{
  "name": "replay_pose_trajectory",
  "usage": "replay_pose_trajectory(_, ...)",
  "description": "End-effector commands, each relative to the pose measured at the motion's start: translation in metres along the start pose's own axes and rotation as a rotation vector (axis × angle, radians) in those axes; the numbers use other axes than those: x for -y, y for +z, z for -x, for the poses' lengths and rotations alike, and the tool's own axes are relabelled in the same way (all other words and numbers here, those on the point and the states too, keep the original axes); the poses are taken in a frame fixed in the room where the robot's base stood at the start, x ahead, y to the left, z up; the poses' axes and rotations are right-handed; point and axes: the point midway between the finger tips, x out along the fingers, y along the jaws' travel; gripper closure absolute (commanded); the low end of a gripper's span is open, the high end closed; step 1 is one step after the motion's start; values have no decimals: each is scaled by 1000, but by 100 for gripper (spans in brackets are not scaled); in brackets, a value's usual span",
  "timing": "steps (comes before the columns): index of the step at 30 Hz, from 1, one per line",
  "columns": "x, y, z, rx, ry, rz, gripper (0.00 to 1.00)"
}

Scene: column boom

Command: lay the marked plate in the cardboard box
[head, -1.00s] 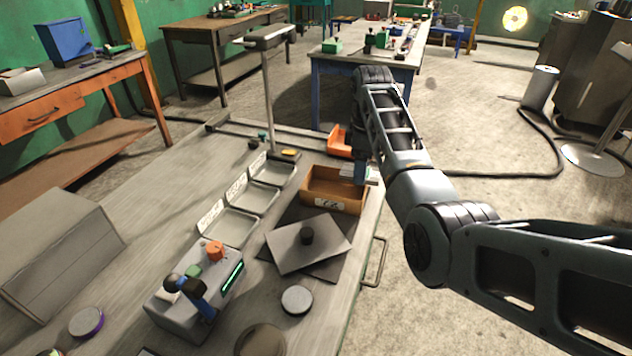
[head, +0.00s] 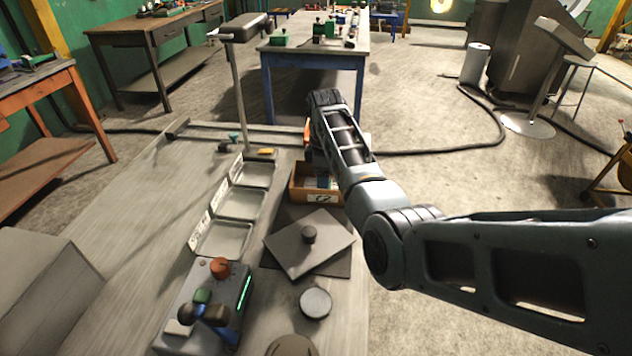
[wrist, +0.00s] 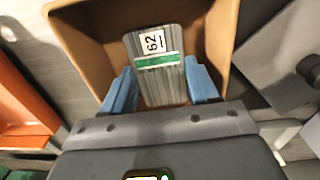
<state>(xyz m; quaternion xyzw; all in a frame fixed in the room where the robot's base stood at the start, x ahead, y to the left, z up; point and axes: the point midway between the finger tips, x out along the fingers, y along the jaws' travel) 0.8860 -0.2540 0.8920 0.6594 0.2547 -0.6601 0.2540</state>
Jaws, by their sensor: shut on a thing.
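The marked plate (wrist: 158,70) is a grey ribbed piece with a white label reading "62" and a green stripe. My gripper (wrist: 160,84) is shut on it, with a blue finger at each side. The brown cardboard box (wrist: 225,40) lies beneath and around the plate in the wrist view. In the head view the box (head: 299,191) stands on the bench with a label on its front. There my gripper (head: 324,182) shows only as a bit of blue at the box opening, partly hidden by the box wall and my arm. I cannot tell whether the plate touches the box floor.
An orange bin (wrist: 25,100) stands beside the box. A grey square plate with a black knob (head: 309,236) lies in front of the box. Several shallow trays (head: 240,204) line its left.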

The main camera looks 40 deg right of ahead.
Motion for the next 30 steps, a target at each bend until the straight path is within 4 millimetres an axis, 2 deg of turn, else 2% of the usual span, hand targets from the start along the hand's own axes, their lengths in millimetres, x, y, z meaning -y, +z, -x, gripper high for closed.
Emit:
replay_pose_trajectory(9,-1,0,0,-1,3,-1,100)
replay_pose_trajectory(10,0,0,-1,0,1,-1,38)
replay_pose_trajectory(12,0,0,-1,0,1,-1,31)
replay_pose_trajectory(23,-1,0,5,-1,3,-1,30)
replay_pose_trajectory(26,-1,0,17,-1,4,-1,30)
replay_pose_trajectory(30,-2,0,44,-2,6,-1,30)
